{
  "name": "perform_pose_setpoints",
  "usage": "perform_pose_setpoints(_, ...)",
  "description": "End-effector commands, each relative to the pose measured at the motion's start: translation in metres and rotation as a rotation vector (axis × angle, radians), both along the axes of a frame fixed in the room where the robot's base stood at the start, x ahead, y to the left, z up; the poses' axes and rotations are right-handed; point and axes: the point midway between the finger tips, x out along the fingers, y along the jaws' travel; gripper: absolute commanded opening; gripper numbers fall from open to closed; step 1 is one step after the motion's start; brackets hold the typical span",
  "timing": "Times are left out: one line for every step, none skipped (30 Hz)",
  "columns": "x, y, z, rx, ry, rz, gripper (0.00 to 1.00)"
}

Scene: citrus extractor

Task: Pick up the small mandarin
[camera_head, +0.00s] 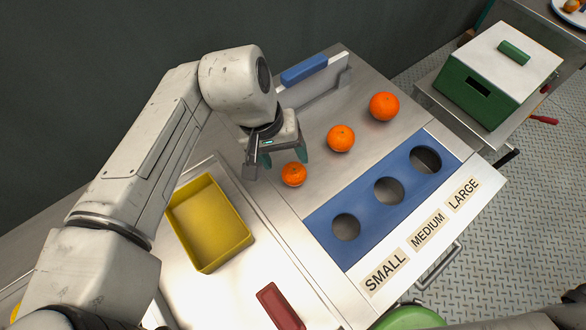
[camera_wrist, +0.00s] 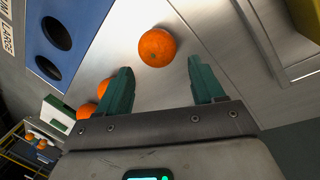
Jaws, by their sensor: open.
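The small mandarin (camera_head: 293,174) is the nearest of three orange mandarins in a row on the metal table. It also shows in the wrist view (camera_wrist: 157,47), ahead of my fingertips and between their lines. My gripper (camera_head: 276,156) is open and empty above the table, just behind the small mandarin in the head view. Its green fingers (camera_wrist: 157,80) are apart and do not touch the fruit. The medium mandarin (camera_head: 340,138) and the large mandarin (camera_head: 384,106) sit farther to the right in the head view.
A blue panel (camera_head: 325,215) with three round holes lies right of the mandarins, beside labels SMALL, MEDIUM and LARGE. A yellow tray (camera_head: 248,238) stands at the left. A blue-topped upright plate (camera_head: 304,69) stands behind. A green box with white lid (camera_head: 497,70) is at the far right.

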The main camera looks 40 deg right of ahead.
Motion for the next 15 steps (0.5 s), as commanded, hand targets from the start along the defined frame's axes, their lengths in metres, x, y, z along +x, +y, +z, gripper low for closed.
perform_pose_setpoints(-0.001,0.000,-0.002,0.000,0.000,0.000,0.68)
perform_pose_setpoints(-0.002,-0.001,-0.004,-0.001,-0.001,0.000,0.68)
perform_pose_setpoints(-0.004,-0.001,-0.008,0.001,0.001,0.000,0.68)
perform_pose_setpoints(-0.005,-0.001,-0.011,0.001,0.000,0.000,0.68)
perform_pose_setpoints(-0.007,-0.001,-0.015,0.001,0.000,-0.001,0.68)
perform_pose_setpoints(-0.010,-0.002,-0.020,0.001,0.000,-0.001,0.68)
perform_pose_setpoints(-0.012,-0.002,-0.025,0.001,0.002,0.000,0.68)
perform_pose_setpoints(-0.014,-0.003,-0.029,0.001,0.001,0.000,0.68)
perform_pose_setpoints(-0.014,-0.004,-0.035,0.000,0.001,0.000,0.68)
perform_pose_setpoints(-0.015,-0.005,-0.039,0.001,0.001,0.001,0.68)
perform_pose_setpoints(-0.015,-0.006,-0.042,0.000,0.000,0.001,0.68)
perform_pose_setpoints(-0.015,-0.007,-0.046,0.000,0.000,0.001,0.68)
perform_pose_setpoints(-0.016,-0.007,-0.048,0.002,0.000,0.001,0.68)
perform_pose_setpoints(-0.016,-0.007,-0.049,0.001,0.000,0.001,0.68)
perform_pose_setpoints(-0.016,-0.007,-0.050,0.000,-0.001,0.001,0.68)
